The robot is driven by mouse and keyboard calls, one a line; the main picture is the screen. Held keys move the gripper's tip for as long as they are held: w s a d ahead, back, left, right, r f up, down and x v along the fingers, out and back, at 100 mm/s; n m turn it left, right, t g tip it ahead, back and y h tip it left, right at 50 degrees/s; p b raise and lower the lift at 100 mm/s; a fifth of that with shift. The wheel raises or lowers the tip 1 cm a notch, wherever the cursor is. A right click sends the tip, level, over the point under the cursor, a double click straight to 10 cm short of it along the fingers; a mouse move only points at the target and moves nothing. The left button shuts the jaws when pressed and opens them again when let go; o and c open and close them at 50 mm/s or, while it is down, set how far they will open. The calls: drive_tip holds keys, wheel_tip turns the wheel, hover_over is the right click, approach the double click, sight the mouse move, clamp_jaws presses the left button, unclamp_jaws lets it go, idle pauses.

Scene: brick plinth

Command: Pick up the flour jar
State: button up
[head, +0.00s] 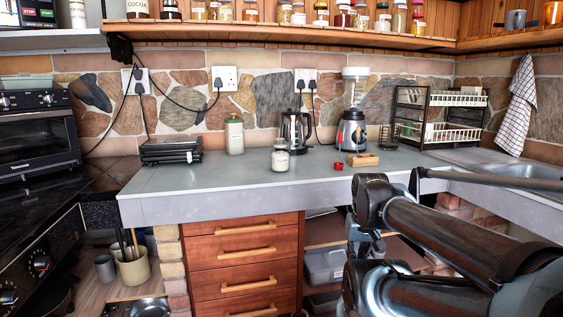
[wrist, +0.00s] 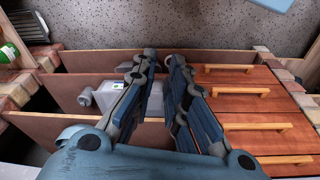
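A small clear glass jar with white contents and a pale lid (head: 280,156), which looks like the flour jar, stands upright near the front of the grey counter (head: 210,180). A cream lidded canister (head: 234,136) stands behind it to the left. My gripper (wrist: 162,62) is open and empty in the wrist view, with a gap between its blue fingers. It faces the drawers and shelves below the counter, apart from the jar. The jar is not in the wrist view. In the head view my arm hides most of the gripper, at lower right.
A kettle (head: 295,131), a blender (head: 352,125), a small red item (head: 338,166) and a wooden block (head: 362,159) stand right of the jar. A black toaster (head: 171,151) is at left. The counter front is clear. Drawers (head: 245,250) lie below; jars line the wall shelf (head: 270,35).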

drive_tip(key=o, duration=1.4)
drive_tip(key=shift+n, duration=0.6)
drive_tip(key=w+r, duration=0.1)
drive_tip(key=r, duration=0.1)
drive_tip(key=w+a+r, duration=0.1)
drive_tip(key=w+r, duration=0.2)
drive_tip(key=r, duration=0.1)
drive_tip(key=shift+w+a+r, duration=0.25)
drive_tip(key=shift+w+a, duration=0.1)
drive_tip(key=w+a+r+n+y, duration=0.1)
drive_tip(key=w+a+r, duration=0.4)
drive_tip(key=w+r, duration=0.7)
drive_tip(key=shift+w+a+r+n+t, duration=0.15)
drive_tip(key=shift+r+n+t, duration=0.25)
drive_tip(key=shift+r+n, duration=0.45)
drive_tip(key=n+y, duration=0.2)
drive_tip(key=n, duration=0.2)
approach(284, 145)
drive_tip(key=x, duration=1)
drive_tip(key=shift+w+f, duration=0.1)
drive_tip(key=shift+f, duration=0.2)
drive_tip(key=shift+w+x, duration=0.2)
drive_tip(key=shift+x, duration=2.45)
